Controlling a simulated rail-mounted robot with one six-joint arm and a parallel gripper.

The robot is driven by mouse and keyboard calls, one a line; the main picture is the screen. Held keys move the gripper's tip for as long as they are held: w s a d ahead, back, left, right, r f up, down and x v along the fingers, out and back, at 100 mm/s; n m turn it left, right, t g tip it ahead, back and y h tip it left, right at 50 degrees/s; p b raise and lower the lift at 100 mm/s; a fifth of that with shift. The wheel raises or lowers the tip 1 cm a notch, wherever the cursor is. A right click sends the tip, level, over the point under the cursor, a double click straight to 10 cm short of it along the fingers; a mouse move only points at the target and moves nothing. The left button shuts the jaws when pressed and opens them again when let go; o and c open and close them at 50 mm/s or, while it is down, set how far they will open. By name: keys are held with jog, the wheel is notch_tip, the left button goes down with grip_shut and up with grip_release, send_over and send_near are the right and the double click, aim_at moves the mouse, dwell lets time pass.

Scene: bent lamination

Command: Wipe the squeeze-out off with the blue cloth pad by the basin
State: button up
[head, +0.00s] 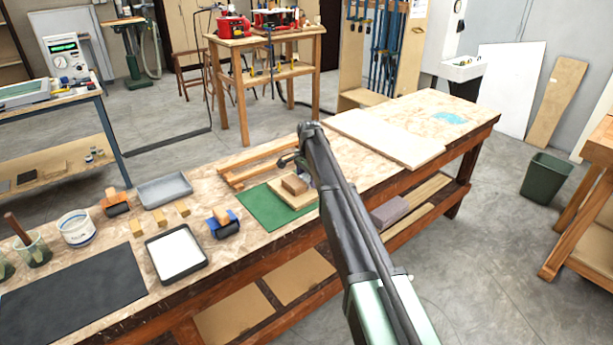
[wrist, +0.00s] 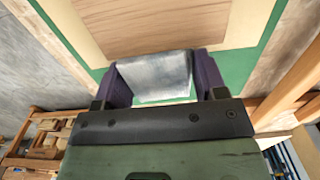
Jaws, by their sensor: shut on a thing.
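My gripper (wrist: 157,65) is shut on a pale grey-blue cloth pad (wrist: 155,80), held between its two purple fingers. In the wrist view the pad's far edge lies at or just over the near edge of a brown wooden block (wrist: 150,28); I cannot tell whether they touch. The block sits on a pale wooden panel (wrist: 235,22) on a green mat (wrist: 262,52). In the head view the block (head: 295,184), panel (head: 283,198) and mat (head: 258,208) lie beside my arm, which hides most of the gripper and pad. Squeeze-out cannot be made out.
A pale board (head: 385,138) lies to the right.

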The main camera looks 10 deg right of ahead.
jog(key=shift+s+d, duration=0.55)
jog(key=shift+s, duration=0.2)
jog(key=shift+r, duration=0.1)
jog(key=p, duration=0.1)
jog(key=r, duration=0.1)
jog(key=r+p, duration=0.1)
jog(key=shift+w+d+r+p, duration=0.1)
jog(key=shift+w+d+p, duration=0.15)
jog(key=shift+d+p, duration=0.1)
jog(key=shift+w+d+r+p, duration=0.15)
jog(key=shift+d+r+p, duration=0.15)
jog(key=shift+r, duration=0.1)
notch_tip(320, 180, up, 7)
jog(key=p, duration=0.7)
jog(key=shift+r, duration=0.1)
